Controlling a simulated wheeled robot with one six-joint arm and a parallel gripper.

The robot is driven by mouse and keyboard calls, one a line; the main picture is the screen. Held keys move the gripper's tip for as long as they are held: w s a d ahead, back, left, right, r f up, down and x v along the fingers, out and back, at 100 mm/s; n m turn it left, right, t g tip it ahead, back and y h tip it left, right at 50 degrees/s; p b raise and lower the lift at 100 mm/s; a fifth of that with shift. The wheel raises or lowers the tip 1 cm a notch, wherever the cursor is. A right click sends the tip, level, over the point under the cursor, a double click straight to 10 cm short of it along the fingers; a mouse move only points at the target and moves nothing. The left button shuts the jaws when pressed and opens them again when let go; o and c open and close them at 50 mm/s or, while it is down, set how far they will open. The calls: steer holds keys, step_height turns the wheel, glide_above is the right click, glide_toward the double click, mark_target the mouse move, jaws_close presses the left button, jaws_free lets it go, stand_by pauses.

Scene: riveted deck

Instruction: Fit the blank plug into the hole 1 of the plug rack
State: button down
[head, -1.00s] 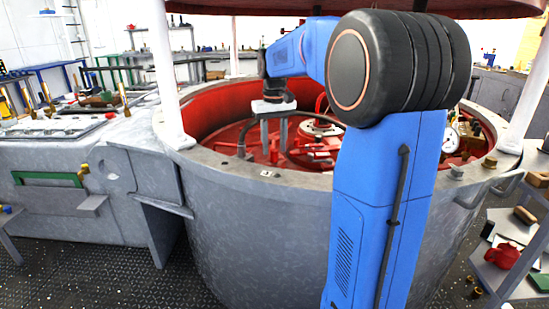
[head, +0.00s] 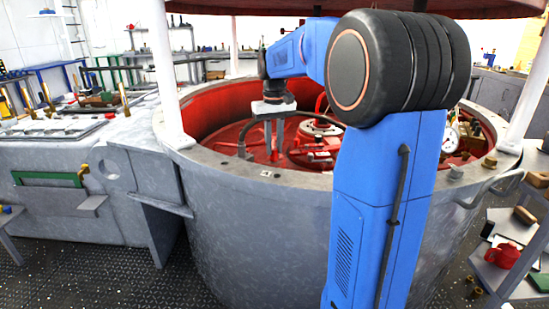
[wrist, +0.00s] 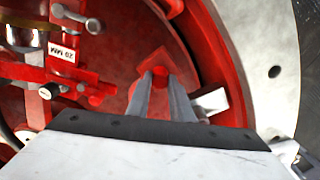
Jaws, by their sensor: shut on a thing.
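My gripper (wrist: 160,78) points down inside the red-walled round pit. It also shows in the head view (head: 275,146). Its two fingers stand a little apart, with a small round red piece (wrist: 158,74) between the tips. This looks like the blank plug, mostly hidden by the fingers. A red diamond-shaped plate (wrist: 151,62) lies behind the fingertips; I cannot tell the gap between them. I cannot make out the plug rack or its hole 1 for sure in either view.
The pit's grey rim (head: 219,165) stands in front of the gripper. A pale block (wrist: 212,102) is right of the fingers. A gauge (head: 450,140) stands at the pit's right.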

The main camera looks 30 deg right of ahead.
steer(key=shift+r, duration=0.3)
steer(key=shift+r, duration=0.35)
steer(key=shift+r, duration=0.35)
steer(key=shift+r, duration=0.7)
steer(key=shift+r, duration=0.4)
